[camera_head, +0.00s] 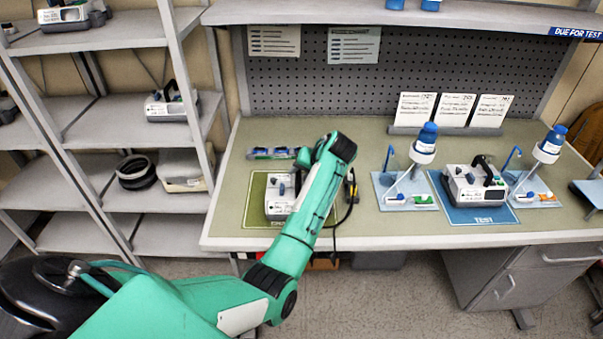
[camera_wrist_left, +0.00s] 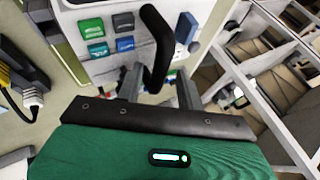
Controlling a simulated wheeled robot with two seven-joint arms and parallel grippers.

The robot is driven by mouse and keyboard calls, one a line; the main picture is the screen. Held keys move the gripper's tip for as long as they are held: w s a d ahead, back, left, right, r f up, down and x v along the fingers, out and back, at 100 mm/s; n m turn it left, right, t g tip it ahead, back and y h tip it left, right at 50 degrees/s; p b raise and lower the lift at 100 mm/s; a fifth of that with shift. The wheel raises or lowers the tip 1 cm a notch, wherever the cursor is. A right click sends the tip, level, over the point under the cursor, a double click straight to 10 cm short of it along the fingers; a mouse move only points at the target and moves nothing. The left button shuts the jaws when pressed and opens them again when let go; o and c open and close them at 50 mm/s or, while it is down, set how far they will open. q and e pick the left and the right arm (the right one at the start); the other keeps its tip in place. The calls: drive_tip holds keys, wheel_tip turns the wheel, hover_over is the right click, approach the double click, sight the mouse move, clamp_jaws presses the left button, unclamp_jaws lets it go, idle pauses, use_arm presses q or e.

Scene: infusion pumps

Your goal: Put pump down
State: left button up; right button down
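A white pump (camera_head: 279,196) with a black handle (camera_wrist_left: 158,45) appears to rest on the olive mat (camera_head: 257,187) at the bench's left; my left arm covers part of it. The left wrist view shows its white face with green and blue keys and a blue knob. My left gripper (camera_wrist_left: 159,85) is at the handle, its two fingers spread on either side with gaps visible. In the head view my arm hides these fingers. Another white pump (camera_head: 473,187) stands on the blue TEST mat (camera_head: 450,212). My right gripper is not in view.
Two stands with blue-capped bottles (camera_head: 427,138) (camera_head: 553,139) flank the TEST pump. A black cable (camera_head: 351,190) lies right of my arm. Three white cards (camera_head: 455,108) stand at the back. Shelves (camera_head: 80,120) at left hold more devices. The bench middle is fairly clear.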

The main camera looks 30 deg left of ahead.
use_arm(q)
drive_tip(key=b+v, duration=0.2)
drive_tip(key=v, duration=1)
drive_tip(key=shift+r+b, duration=0.15)
drive_tip(key=shift+b, duration=0.25)
